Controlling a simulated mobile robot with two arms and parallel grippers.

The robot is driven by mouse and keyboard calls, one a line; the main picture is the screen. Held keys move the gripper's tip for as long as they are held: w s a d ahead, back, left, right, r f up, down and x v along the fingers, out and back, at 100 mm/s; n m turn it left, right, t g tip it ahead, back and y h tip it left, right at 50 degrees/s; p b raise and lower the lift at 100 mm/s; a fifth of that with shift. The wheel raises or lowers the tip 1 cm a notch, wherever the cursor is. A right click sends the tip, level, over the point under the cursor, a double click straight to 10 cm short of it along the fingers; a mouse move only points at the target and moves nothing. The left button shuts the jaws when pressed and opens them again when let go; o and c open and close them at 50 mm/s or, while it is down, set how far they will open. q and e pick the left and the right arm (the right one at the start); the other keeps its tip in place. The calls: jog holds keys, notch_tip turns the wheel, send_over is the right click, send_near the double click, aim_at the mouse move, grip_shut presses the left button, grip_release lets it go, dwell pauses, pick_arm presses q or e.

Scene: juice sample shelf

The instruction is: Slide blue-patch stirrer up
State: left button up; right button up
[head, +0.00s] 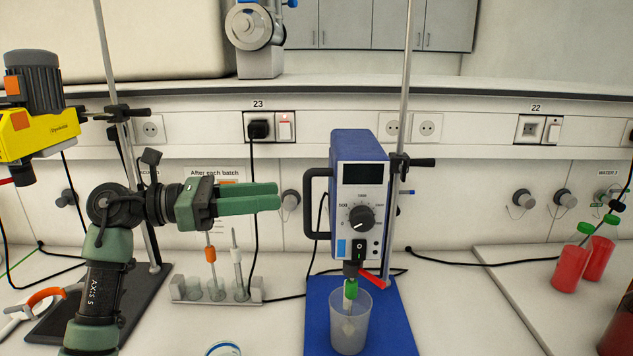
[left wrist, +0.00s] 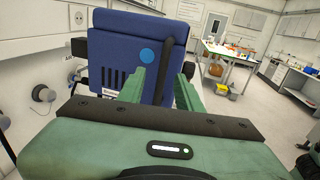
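The blue stirrer (head: 360,180) has a dial, a dark display and a light-blue patch (head: 341,247) low on its front. It is clamped to a vertical rod (head: 405,90) by a black clamp (head: 412,162). A black handle (head: 308,203) sticks out on its left side. My left gripper (head: 280,197) is level with the handle, just left of it, pointing right. In the left wrist view the open fingers (left wrist: 160,92) point at the stirrer (left wrist: 130,50), with the handle (left wrist: 169,70) in line with the gap between them. My right gripper is out of view.
A clear beaker (head: 350,325) stands on the blue base (head: 395,325) under the stirrer. A yellow stirrer (head: 35,130) hangs on a stand at left. A rack (head: 215,292) with stirring rods stands below my gripper. Red bottles (head: 570,268) stand at right.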

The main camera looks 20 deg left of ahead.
aim_at(306, 192)
pick_arm(q)
jog(key=d, duration=0.1)
jog(key=d+p, duration=0.1)
jog(key=w+d+r+p, duration=0.1)
jog(key=d, duration=0.1)
jog(key=x, duration=0.1)
jog(key=p+x, duration=0.1)
jog(key=x, duration=0.1)
jog(key=shift+w+f, duration=0.2)
jog(key=shift+f, duration=0.1)
jog(key=shift+w+d+f, duration=0.1)
jog(key=shift+w, duration=0.05)
grip_shut()
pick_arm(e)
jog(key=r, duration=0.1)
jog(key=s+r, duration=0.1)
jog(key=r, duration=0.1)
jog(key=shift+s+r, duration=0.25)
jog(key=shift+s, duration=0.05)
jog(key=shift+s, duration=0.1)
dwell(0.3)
